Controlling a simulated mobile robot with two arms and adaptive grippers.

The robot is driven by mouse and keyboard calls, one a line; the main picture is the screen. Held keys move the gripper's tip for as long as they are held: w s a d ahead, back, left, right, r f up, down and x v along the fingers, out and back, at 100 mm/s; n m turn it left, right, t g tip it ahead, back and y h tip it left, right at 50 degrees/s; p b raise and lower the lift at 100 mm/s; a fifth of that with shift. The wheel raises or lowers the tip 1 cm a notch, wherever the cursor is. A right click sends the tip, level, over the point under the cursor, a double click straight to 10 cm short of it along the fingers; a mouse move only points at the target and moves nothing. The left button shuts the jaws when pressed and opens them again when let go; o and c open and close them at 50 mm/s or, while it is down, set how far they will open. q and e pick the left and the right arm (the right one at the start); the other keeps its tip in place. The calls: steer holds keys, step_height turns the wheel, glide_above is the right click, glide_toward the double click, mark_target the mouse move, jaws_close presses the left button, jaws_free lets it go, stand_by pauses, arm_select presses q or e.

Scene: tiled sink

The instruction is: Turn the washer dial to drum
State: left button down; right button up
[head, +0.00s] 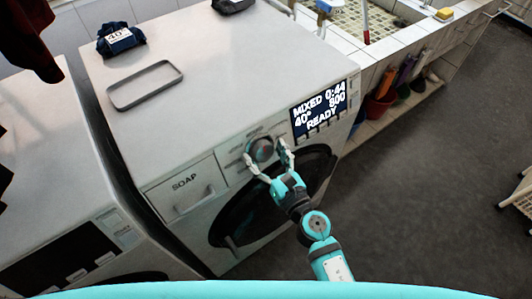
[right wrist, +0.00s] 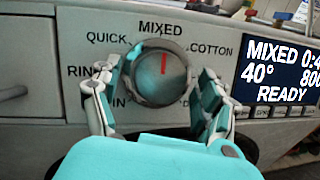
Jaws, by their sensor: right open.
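The washer (head: 200,95) is white, with a round grey dial (head: 262,149) on its front panel. In the right wrist view the dial (right wrist: 158,76) has a red mark pointing up at MIXED, with QUICK and COTTON either side. RINSE is partly covered at the left; the lower labels are hidden by my gripper. My right gripper (head: 265,153) is open, one finger on each side of the dial; I cannot tell whether they touch it. The display (head: 319,107) reads MIXED, 0:44, 40°, 800, READY. My left gripper is not in view.
A SOAP drawer (head: 187,190) is left of the dial, and the round door (head: 318,165) is below. A grey tray (head: 145,85) and a dark folded cloth (head: 121,40) lie on top. A tiled sink (head: 385,40) stands at the right. Grey floor is clear in front.

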steer(key=c, duration=1.2)
steer(key=shift+r, duration=0.1)
